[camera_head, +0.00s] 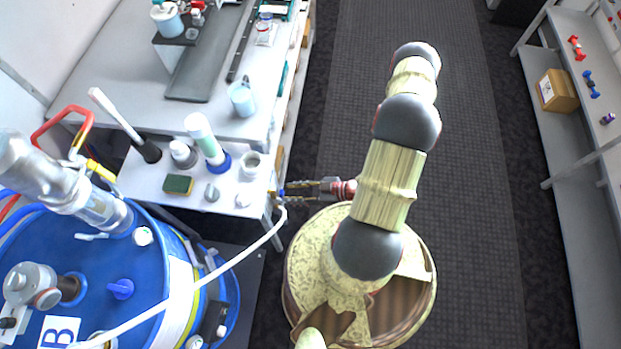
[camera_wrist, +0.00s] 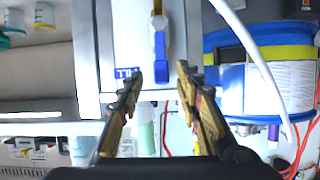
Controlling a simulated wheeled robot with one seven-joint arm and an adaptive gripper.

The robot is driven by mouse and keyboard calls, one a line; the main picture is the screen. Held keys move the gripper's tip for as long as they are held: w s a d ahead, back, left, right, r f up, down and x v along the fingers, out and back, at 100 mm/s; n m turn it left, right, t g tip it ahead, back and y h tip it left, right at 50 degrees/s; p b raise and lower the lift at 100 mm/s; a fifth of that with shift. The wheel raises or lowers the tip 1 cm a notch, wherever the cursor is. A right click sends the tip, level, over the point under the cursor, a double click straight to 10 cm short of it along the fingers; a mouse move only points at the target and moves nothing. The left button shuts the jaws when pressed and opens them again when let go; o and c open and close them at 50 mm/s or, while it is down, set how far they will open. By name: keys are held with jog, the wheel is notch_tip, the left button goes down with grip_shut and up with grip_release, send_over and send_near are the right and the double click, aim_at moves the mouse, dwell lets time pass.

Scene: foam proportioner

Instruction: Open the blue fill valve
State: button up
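The blue fill valve handle (camera_wrist: 160,45) is a slim upright lever in the wrist view, with a yellowish fitting at its upper part. In the head view a small blue spot of the valve (camera_head: 281,192) shows at the right edge of the white bench. My gripper (camera_wrist: 161,76) is open, with one finger on either side of the lever's lower end in the picture. I cannot tell whether either finger touches it. In the head view my gripper (camera_head: 290,190) points left at the valve; its fingertips are small and partly merged with the valve there.
A white hose (camera_head: 235,262) runs from near the valve to the lower left, above a large blue drum (camera_head: 105,268). The bench (camera_head: 135,185) carries bottles, cups and a sponge (camera_head: 178,185). A shelf (camera_head: 567,150) stands right.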

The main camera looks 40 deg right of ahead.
jog(key=v, duration=0.7)
jog(key=shift+s, duration=0.15)
dwell(0.5)
